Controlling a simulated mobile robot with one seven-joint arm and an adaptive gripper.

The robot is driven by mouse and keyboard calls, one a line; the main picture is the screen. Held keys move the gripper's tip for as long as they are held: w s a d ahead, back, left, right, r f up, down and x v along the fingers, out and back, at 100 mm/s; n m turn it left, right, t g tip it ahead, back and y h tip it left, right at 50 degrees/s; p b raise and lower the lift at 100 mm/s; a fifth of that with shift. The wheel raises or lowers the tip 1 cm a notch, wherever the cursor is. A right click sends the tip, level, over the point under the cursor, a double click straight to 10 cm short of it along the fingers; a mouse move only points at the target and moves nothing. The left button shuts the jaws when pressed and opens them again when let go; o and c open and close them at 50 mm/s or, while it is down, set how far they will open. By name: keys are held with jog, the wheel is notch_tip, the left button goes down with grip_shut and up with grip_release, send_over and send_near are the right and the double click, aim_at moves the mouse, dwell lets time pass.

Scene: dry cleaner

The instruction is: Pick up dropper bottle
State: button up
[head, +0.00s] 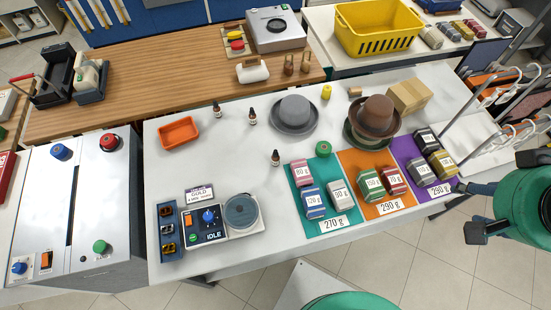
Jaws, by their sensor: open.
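Three small dark dropper bottles with pale labels stand upright on the white table (225,205). One dropper bottle (217,109) is at the back, right of the orange tray. A second dropper bottle (253,117) stands left of the grey hat. A third dropper bottle (275,158) stands nearer the front, left of the green spool. My gripper (470,210) is at the right, by the table's front right edge, its two dark fingers spread apart. It is open and empty, well away from all three bottles.
A grey hat (294,113), a brown hat (376,113), a green spool (323,148) and an orange tray (179,131) stand around the bottles. Weight blocks lie on coloured mats at right. A scale (241,211) is at front left. Hangers on a rack (511,85) rise near my arm.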

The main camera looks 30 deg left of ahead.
jog(key=w+a+f+n+g+y, duration=0.15)
jog(key=w+a+f, duration=0.25)
jog(key=w+a, duration=0.6)
jog(key=n+g+h+b, duration=0.2)
jog(key=n+g+b, duration=0.15)
jog(key=n, duration=0.25)
send_over(276, 151)
jog(key=shift+g+y, duration=0.25)
jog(key=shift+g, duration=0.05)
notch_tip(276, 151, down, 29)
jog(key=shift+d+f+p, duration=0.1)
jog(key=shift+f+p, duration=0.1)
jog(key=shift+p, duration=0.15)
jog(key=shift+f, duration=0.1)
jog(key=shift+f+b, duration=0.8)
jog(key=shift+f, duration=3.5)
jog(key=shift+f, duration=0.15)
